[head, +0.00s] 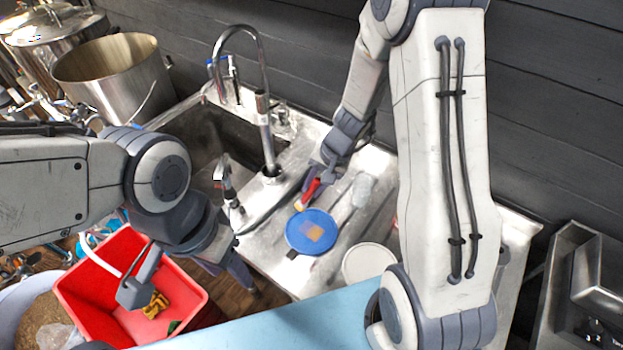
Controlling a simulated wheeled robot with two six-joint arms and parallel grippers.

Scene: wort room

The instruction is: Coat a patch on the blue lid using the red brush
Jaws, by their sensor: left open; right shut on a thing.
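The blue lid (296,241) lies flat on the metal sink counter, with a small orange-tan patch (315,233) near its middle. My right gripper (318,182) is shut on the red brush (311,190), just beyond the lid's far edge. The brush tilts down toward the lid, with its pale tip at the far rim. I cannot tell whether the tip touches the lid. My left gripper (190,283) is open and empty, above the front of the red crate, well left of the lid.
The red crate (85,275) holds a yellow item (155,305). A sink with a tall faucet (265,120) stands behind and left of the lid. A clear bottle-like item (362,188) and a white round container (368,262) are right of the lid. Steel pots (120,75) stand at back left.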

